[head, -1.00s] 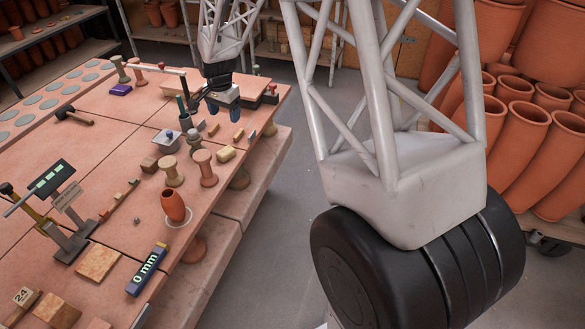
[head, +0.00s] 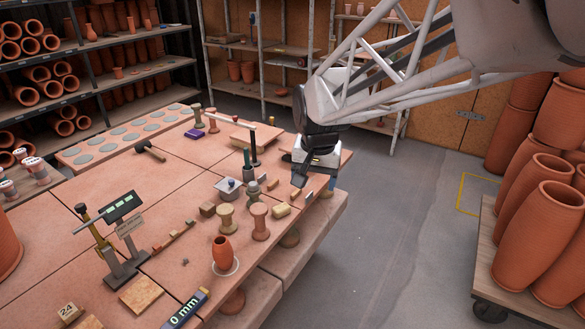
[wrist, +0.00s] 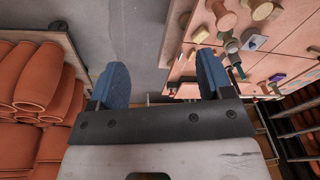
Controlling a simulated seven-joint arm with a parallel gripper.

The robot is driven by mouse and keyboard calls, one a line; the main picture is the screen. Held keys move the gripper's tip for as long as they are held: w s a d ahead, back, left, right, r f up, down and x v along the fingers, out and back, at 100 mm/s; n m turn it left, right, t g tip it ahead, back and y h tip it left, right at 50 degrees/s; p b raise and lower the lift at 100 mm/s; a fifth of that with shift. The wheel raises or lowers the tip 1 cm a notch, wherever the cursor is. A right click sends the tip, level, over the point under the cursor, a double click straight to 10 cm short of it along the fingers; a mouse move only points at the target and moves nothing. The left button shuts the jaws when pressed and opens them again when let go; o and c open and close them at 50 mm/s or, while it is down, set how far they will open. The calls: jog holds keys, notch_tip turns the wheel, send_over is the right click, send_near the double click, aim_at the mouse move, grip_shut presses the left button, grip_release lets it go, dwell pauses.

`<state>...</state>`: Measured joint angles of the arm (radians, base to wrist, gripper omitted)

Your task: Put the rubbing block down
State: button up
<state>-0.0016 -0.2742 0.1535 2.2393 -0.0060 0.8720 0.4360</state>
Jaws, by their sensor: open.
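My gripper (head: 315,178) is at the right-hand edge of the table, in front of the arm in the head view. In the wrist view (wrist: 158,85) its two blue fingers are spread wide, with nothing between them but floor. A yellowish block (head: 282,210) lies on the table beside two spools, apart from the gripper; it also shows in the wrist view (wrist: 200,35). A brown block (head: 207,209) lies left of the spools. I cannot tell for certain which block is the rubbing block. Small bars (head: 309,198) lie near the table's edge close to my gripper.
A terracotta cup (head: 222,253) stands on a white disc near the front. A grey lidded box (head: 228,187) and a dark post (head: 254,145) stand left of my gripper. A cart of large pots (head: 520,230) is at right. The floor between is clear.

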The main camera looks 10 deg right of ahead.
jog(key=s+n, duration=0.4)
jog(key=s, duration=1.6)
jog(key=shift+s+d+r+n+t, duration=0.2)
jog(key=shift+s+r+n+t, duration=0.1)
jog(key=shift+r+n+t, duration=0.1)
jog(key=shift+o, duration=0.4)
jog(key=shift+w, duration=0.1)
